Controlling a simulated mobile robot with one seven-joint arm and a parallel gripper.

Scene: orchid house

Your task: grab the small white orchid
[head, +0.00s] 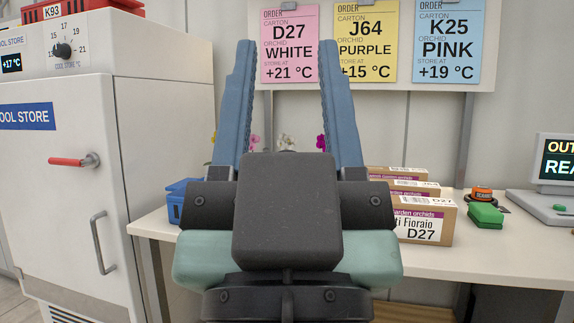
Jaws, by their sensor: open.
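My gripper (288,46) is raised close in front of the camera, its two blue fingers pointing up and spread apart with nothing between them. Behind it, low between the fingers, a small white orchid bloom (287,142) shows just above my gripper's body. A pink orchid (255,141) is to its left and a magenta orchid (320,142) to its right, partly behind the right finger. The pots and lower stems are hidden by my gripper.
A white table (470,258) carries several cartons, the front one marked D27 (418,225), a green object (485,214), an orange scanner (482,194) and a terminal (556,165). A blue container (180,195) is left. The cool store (60,180) is shut. Order cards (290,45) hang behind.

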